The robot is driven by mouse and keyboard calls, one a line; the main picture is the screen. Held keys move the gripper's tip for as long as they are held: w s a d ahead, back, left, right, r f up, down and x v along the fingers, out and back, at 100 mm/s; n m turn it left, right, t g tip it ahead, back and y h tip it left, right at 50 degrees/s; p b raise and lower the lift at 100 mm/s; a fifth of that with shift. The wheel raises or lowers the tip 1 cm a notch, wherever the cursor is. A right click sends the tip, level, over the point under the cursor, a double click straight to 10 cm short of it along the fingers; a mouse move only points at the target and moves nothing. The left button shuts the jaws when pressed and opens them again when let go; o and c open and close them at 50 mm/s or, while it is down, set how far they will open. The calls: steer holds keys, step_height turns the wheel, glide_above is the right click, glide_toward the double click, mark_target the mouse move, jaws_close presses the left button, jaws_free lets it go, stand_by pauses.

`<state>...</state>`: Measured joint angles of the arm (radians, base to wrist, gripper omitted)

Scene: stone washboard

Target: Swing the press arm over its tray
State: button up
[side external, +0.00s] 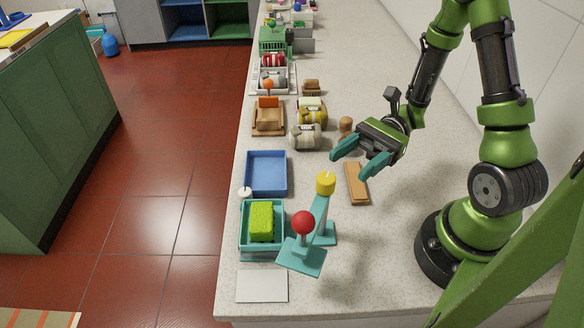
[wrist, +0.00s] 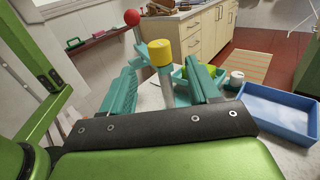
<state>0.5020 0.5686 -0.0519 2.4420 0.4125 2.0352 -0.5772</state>
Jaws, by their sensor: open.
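The press has a teal post with a yellow cap (side external: 325,184) and a teal press arm (side external: 313,212) with a red ball knob (side external: 303,222) above a flat teal plate (side external: 303,256). The arm reaches toward the front, and its plate is to the right of the teal tray (side external: 243,248), not over it. A bright green sponge block (side external: 262,221) is in the tray. My gripper (side external: 352,163) is open and empty, above the counter behind the post. In the wrist view the yellow cap (wrist: 160,53) shows between the fingers, with the red knob (wrist: 132,17) at upper left; the tray is partly hidden.
A blue tray (side external: 266,172) is behind the teal tray, with a white knob (side external: 245,192) between them. A wooden block (side external: 357,184) lies below my gripper. A white card (side external: 262,286) lies in front. Rollers and brushes stand farther back.

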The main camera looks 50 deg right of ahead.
steer(key=d, duration=0.7)
steer(key=shift+s, duration=0.2)
steer(key=shift+a, duration=0.1)
steer(key=n+g+h, duration=0.1)
steer(key=n+g, duration=0.4)
steer(key=g, duration=0.3)
glide_toward(323, 188)
steer(key=x, duration=1)
steer(key=shift+s+a, duration=0.1)
steer(key=shift+c, duration=0.2)
jaws_close()
